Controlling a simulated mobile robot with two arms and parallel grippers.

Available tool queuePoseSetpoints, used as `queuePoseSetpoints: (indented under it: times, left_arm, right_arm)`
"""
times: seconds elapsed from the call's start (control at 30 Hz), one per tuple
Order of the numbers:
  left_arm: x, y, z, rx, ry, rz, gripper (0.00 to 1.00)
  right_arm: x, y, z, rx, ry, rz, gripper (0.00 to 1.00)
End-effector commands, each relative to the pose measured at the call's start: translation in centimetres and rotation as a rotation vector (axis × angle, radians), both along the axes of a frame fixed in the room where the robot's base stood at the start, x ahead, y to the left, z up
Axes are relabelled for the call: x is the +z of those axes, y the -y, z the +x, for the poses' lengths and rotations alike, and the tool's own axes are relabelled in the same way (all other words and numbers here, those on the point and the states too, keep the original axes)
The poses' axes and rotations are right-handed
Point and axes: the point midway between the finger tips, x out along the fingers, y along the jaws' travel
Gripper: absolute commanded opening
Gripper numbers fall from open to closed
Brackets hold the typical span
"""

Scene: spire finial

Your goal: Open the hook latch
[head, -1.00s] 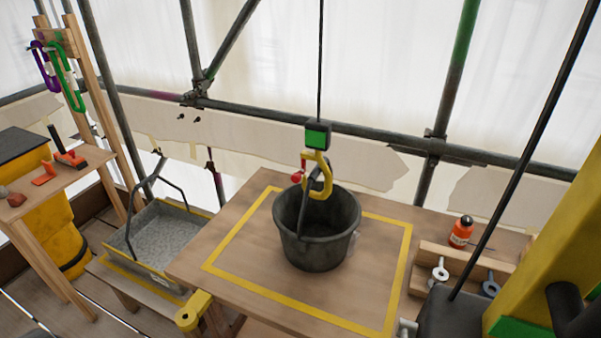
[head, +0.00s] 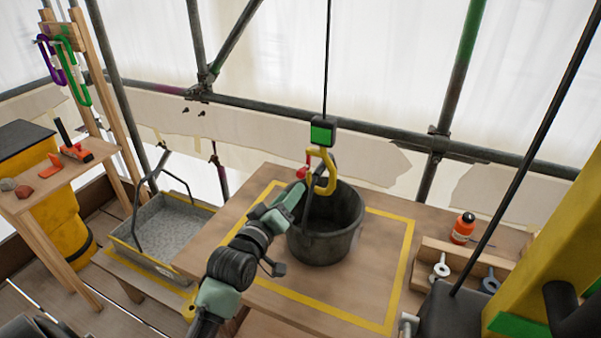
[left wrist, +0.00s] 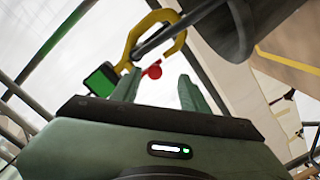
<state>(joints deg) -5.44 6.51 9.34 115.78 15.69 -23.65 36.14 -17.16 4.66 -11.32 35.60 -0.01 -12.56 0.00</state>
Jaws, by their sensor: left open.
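The yellow hook (head: 327,172) hangs from a green-faced block (head: 322,132) on a black cable, above the black bucket (head: 345,245). Its small red latch (head: 303,173) is on the left side of the hook. The bucket's handle passes up to the hook. My left gripper (head: 291,199) is at the bucket's left rim, just below the red latch. In the left wrist view the yellow hook (left wrist: 135,40) and red latch (left wrist: 154,71) show beyond the spread green fingers (left wrist: 158,90). The gripper is open, with nothing between the fingers. My right gripper is not in view.
The bucket stands on a wooden table (head: 275,265) inside a yellow taped outline. A grey tray (head: 125,240) with a handle is at left. An orange bottle (head: 463,228) and a wooden box (head: 440,252) with eye bolts are at right. The front table area is partly clear.

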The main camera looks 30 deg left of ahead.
Motion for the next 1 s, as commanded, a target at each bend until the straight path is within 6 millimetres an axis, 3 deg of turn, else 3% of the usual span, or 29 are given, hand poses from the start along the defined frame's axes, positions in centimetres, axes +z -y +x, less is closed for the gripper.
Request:
queuePoseSetpoints:
  times: [0.1, 0.53, 0.93, 1.0]
  left_arm:
    - [1.4, -0.6, 1.0, 0.011, 0.043, -0.027, 0.45]
    - [1.4, -0.9, 7.2, 0.009, 0.040, -0.026, 0.45]
    - [1.2, -0.9, 8.0, 0.009, 0.040, -0.024, 0.45]
    - [1.2, -0.9, 8.0, 0.009, 0.040, -0.024, 0.25]
  right_arm:
    - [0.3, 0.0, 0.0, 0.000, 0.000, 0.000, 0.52]
    - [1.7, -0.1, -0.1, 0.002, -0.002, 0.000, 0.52]
    - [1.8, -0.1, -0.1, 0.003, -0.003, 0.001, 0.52]
    - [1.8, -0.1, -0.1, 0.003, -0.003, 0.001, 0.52]
